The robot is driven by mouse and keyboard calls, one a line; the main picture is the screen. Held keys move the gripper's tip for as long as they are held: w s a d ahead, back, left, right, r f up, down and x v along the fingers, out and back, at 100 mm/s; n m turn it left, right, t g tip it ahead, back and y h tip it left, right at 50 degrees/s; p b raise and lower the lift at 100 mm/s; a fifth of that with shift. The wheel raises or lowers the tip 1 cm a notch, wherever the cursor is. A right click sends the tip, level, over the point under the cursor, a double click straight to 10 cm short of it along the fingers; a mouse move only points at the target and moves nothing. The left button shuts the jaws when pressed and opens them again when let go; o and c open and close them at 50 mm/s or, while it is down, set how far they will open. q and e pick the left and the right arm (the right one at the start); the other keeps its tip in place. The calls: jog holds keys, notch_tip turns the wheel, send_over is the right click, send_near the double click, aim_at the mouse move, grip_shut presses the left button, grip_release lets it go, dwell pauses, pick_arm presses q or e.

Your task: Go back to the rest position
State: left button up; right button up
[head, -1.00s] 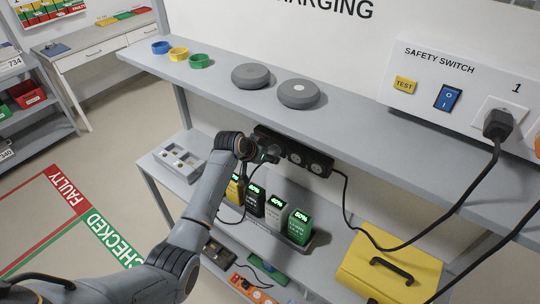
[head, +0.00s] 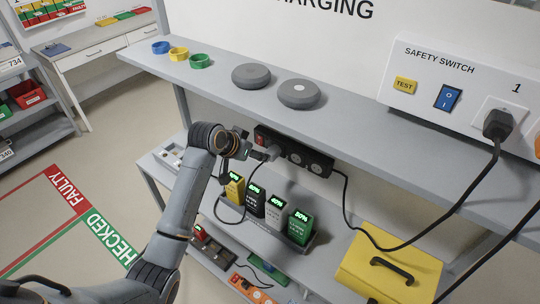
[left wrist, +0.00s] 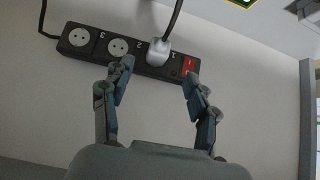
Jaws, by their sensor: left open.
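My left gripper (head: 262,152) is open and empty in front of the left end of the black power strip (head: 318,167), under the upper shelf. In the left wrist view the two fingers of the gripper (left wrist: 157,82) are spread wide, just below the power strip (left wrist: 97,46). A pale grey plug (left wrist: 158,52) sits in socket 1, beside the red switch (left wrist: 190,66); its cord runs up out of that view. The fingers appear apart from the plug. My right gripper is in neither current view.
Upper shelf (head: 370,125) with coloured rings and grey discs overhangs the strip. Below stand several charging batteries (head: 299,226) and a yellow case (head: 385,265). Black cables (head: 345,215) hang at the right. Open floor (head: 120,130) lies left.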

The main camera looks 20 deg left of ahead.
pick_arm(q)
jog(key=s+d+f+n+g+y, duration=0.15)
jog(key=s+f, duration=0.35)
jog(key=s, duration=1.4)
jog(key=s+f+n+g+y, duration=0.1)
jog(key=s+f+g, duration=0.35)
jog(key=s, duration=1.35)
notch_tip(320, 180, down, 32)
jog(key=s+b, duration=0.1)
jog(key=b, duration=0.6)
jog(key=s+a+f+b, duration=0.1)
jog(key=s+f+b, duration=0.1)
jog(key=s+f, duration=0.6)
jog(key=s+a+f+g+b, duration=0.1)
jog(key=s+a+f+b, duration=0.1)
jog(key=s+f, duration=0.7)
notch_tip(320, 180, down, 6)
jog(key=shift+s+f+m+b, duration=0.2)
jog(key=shift+m+b, duration=0.25)
jog(key=shift+b, duration=0.4)
jog(key=shift+a+y, duration=0.1)
jog(key=shift+y, duration=0.15)
